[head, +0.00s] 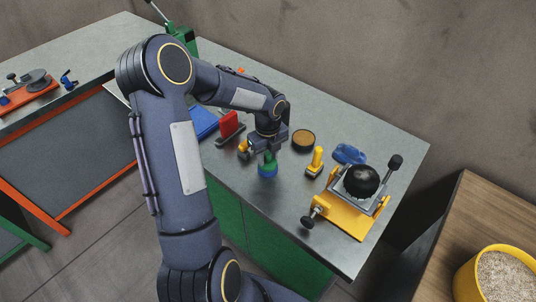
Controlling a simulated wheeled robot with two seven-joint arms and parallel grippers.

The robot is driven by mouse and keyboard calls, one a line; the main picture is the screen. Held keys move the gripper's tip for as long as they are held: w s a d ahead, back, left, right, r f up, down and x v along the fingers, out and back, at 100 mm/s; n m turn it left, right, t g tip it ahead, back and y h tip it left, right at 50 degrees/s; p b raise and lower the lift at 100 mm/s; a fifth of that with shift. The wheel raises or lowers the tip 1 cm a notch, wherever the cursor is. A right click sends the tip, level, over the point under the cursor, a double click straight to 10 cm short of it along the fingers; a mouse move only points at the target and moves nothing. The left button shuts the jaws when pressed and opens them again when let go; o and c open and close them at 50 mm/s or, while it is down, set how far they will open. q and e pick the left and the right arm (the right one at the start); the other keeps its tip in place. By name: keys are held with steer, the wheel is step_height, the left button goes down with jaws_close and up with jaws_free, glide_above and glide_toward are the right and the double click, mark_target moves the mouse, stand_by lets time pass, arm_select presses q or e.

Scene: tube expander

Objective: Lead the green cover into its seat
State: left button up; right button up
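A small green piece (268,157), which looks like the green cover, is directly under my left gripper (268,151), near the front edge of the grey bench. A blue part (267,171) shows at its lower end; I cannot tell whether it is joined to the green piece or a seat under it. My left gripper points down and meets the top of the green piece. Its fingers are too small and hidden to show whether they are closed on it. My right gripper is not in view.
On the grey bench (400,145), a yellow fixture (345,220) with a black ball (361,181) stands at right. Nearby are a yellow-handled tool (316,161), a round brown-topped tin (303,140), a blue cloth-like item (349,153) and a red block (229,124).

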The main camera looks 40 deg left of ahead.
arm_select(q)
steer(key=shift+r, duration=0.25)
steer(key=shift+r+p, duration=1.5)
steer(key=shift+o, duration=0.2)
steer(key=o, duration=0.5)
steer(key=shift+o, duration=0.2)
steer(key=o, duration=0.8)
